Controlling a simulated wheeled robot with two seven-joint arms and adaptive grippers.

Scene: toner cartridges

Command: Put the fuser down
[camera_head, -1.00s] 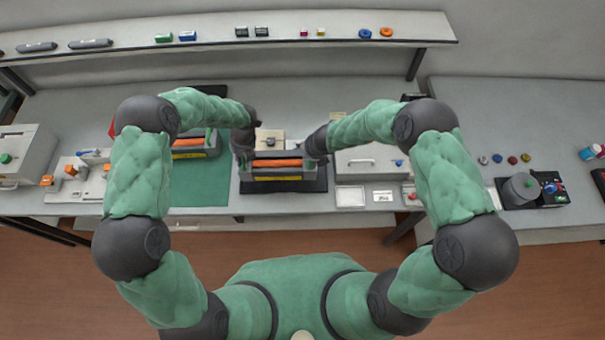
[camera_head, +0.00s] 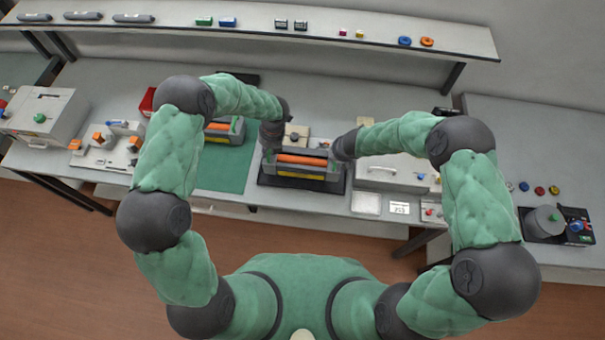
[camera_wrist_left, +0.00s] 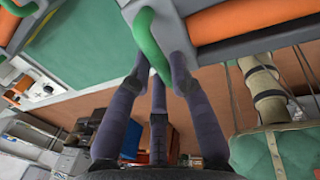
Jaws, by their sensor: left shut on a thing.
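The fuser (camera_head: 302,171) is a grey unit with an orange roller and a yellow label strip, at the middle of the bench over a black plate (camera_head: 331,188). I cannot tell whether it rests on the plate or hangs just above it. My left gripper (camera_head: 270,146) is at its left end. In the left wrist view my left gripper (camera_wrist_left: 160,75) is shut on the fuser's green handle (camera_wrist_left: 150,40), with the fuser (camera_wrist_left: 215,46) at the upper right. My right gripper (camera_head: 335,151) is at the fuser's right end; its fingers are too small to read.
A second unit with an orange roller (camera_head: 217,128) stands on the green mat (camera_head: 229,172) to the left. A pale lidded box (camera_head: 385,176), a small tray (camera_head: 366,204) and a label card (camera_head: 398,208) lie to the right. A shelf (camera_head: 260,23) runs along the back.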

